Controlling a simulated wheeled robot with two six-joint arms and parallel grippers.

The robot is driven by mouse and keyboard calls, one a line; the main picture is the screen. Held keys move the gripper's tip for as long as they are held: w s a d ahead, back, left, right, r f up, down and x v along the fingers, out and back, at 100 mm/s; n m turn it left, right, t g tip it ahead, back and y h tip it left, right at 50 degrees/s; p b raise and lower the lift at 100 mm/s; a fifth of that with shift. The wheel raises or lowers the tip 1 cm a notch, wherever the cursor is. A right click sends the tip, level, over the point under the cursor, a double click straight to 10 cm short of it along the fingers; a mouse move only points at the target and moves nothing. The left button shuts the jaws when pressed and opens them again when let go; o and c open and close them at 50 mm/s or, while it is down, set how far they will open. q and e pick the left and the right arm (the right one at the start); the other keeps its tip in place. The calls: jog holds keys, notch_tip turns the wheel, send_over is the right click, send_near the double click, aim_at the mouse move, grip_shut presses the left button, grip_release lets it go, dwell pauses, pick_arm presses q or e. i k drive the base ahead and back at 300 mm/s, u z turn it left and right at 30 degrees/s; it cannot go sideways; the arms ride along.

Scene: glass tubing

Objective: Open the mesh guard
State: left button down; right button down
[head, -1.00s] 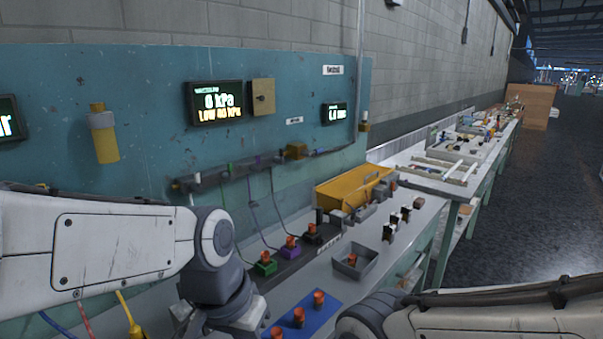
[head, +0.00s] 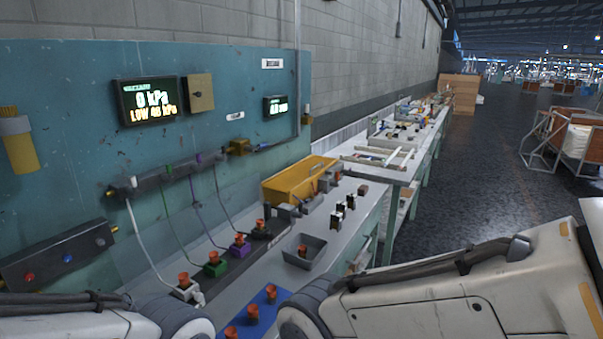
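I cannot make out a mesh surface for certain in the head view. A yellow box-like piece (head: 290,182) sits on the bench against the teal panel; it may be the guard, but its mesh cannot be told. Neither gripper shows. Only my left arm at the lower left and my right arm at the lower right are visible, with their ends out of the picture or hidden.
A grey tray (head: 304,251), a blue strip (head: 255,312) and coloured blocks with orange pieces (head: 214,262) stand on the bench.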

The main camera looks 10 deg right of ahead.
aim_at(288, 181)
jog(key=z, duration=0.5)
jog(key=k, duration=1.2)
jog(key=z, duration=1.15)
jog(key=i, duration=3.6)
jog(key=u, duration=0.9)
jog(key=i, duration=1)
jog(key=u, duration=1.5)
jog(key=i, duration=0.75)
jog(key=u, duration=0.5)
